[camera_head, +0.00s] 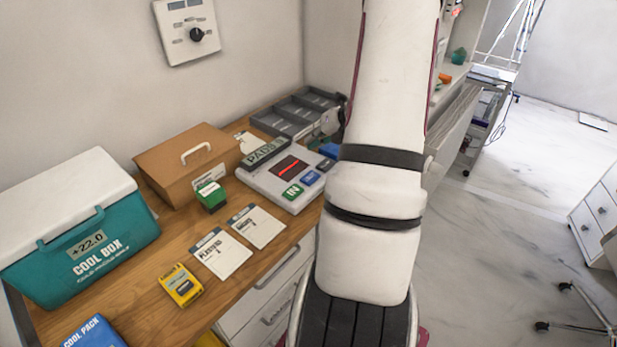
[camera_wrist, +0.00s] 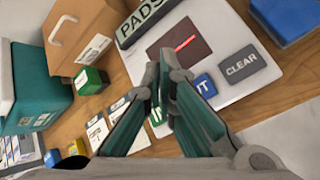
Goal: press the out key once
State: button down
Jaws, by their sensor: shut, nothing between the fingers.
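The counter unit (camera_head: 262,184) is a pale grey box with a PADS plate and a dark display with a red line. Its keys are a green IN key (camera_head: 292,191), a blue OUT key (camera_head: 310,178) and a grey CLEAR key (camera_head: 326,165). In the wrist view my gripper (camera_wrist: 163,68) is shut and empty, its fingertips over the unit near the display's lower edge. The OUT key (camera_wrist: 206,86) is just right of the fingers, its left part hidden. The IN key is mostly hidden behind them. I cannot tell the fingertips' height above the unit.
A brown carton (camera_head: 187,165), a green box (camera_head: 211,196), cards (camera_head: 221,254) and a yellow pack (camera_head: 181,286) lie left of the unit. A teal cool box (camera_head: 80,235) stands further left. A grey tray (camera_head: 297,112) and a blue box (camera_wrist: 284,20) are beyond the unit.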

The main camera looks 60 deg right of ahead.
jog(key=b, duration=0.5)
send_over(312, 176)
notch_tip(312, 176, down, 7)
jog(key=shift+w+d+f, duration=0.1)
jog(key=shift+w+f, duration=0.05)
jog(key=shift+f, duration=0.7)
jog(key=shift+b, duration=0.3)
jog(key=shift+f, duration=0.4)
jog(key=shift+f+b, duration=0.55)
jog(key=shift+b, duration=0.05)
dwell(0.9)
jog(key=shift+r, duration=0.1)
jog(key=shift+r+p, duration=0.65)
jog(key=shift+r, duration=0.25)
